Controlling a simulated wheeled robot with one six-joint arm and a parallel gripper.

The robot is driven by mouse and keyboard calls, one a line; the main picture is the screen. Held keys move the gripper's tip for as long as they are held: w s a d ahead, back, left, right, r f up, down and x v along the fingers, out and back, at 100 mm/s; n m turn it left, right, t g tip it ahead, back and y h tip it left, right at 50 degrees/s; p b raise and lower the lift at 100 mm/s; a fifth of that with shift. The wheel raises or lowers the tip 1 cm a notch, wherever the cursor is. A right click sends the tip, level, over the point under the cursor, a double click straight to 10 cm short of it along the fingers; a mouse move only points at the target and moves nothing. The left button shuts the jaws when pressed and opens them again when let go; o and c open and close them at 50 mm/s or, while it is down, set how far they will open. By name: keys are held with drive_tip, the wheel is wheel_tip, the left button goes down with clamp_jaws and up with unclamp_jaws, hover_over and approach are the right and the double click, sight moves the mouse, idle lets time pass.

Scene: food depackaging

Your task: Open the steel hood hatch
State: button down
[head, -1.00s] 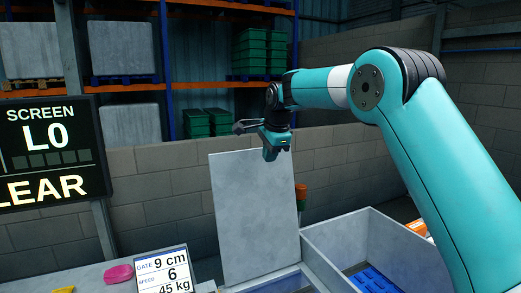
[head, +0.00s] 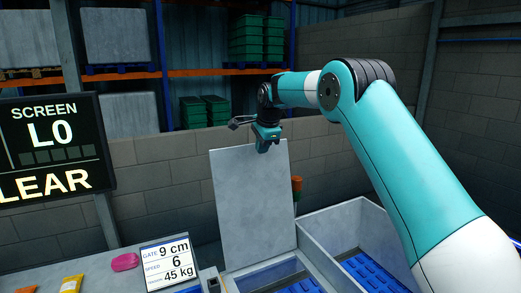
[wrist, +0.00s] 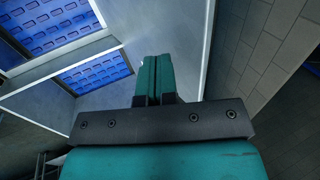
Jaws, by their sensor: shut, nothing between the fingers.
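The steel hood hatch (head: 253,205) is a flat grey panel that stands nearly upright at the back of a grey bin in the head view. My gripper (head: 263,149) is at the hatch's top edge, right of its middle, and overlaps it in the picture. I cannot tell whether they touch. In the wrist view the two teal fingers (wrist: 158,75) are pressed together with nothing between them. A pale panel, which looks like the hatch, lies behind the fingers there.
Bins with blue gridded floors (head: 372,270) stand below and right of the hatch. A sign panel (head: 167,262), a pink item (head: 125,262) and yellow packs lie at the left. A dark screen (head: 45,148) stands far left. A block wall and shelving are behind.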

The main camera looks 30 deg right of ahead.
drive_tip(key=b+v, duration=0.2)
drive_tip(key=v, duration=0.9)
drive_tip(key=s+a+f+n+g+y+b, duration=0.1)
drive_tip(key=s+a+f+n+b, duration=0.3)
drive_tip(key=s, duration=0.3)
drive_tip(key=s+a+f+n+y+b, duration=0.1)
drive_tip(key=s+a+f+n, duration=0.3)
drive_tip(key=s+a+n, duration=0.15)
drive_tip(key=s+a+f+n+g+b, duration=0.1)
drive_tip(key=s+a+f+n+b, duration=0.2)
drive_tip(key=s+a+f+n, duration=0.25)
drive_tip(key=s+a+f+n+g+y+b, duration=0.1)
drive_tip(key=s+f+n, duration=0.4)
drive_tip(key=s, duration=0.8)
drive_tip(key=s+a+f+n+g+y+b, duration=0.1)
drive_tip(key=s+a+f+n+b, duration=0.2)
drive_tip(key=s, duration=1)
wheel_tip(320, 180, down, 3)
drive_tip(key=shift+a+f+n, duration=0.25)
drive_tip(key=shift+a+n, duration=0.35)
drive_tip(key=shift+n, duration=0.4)
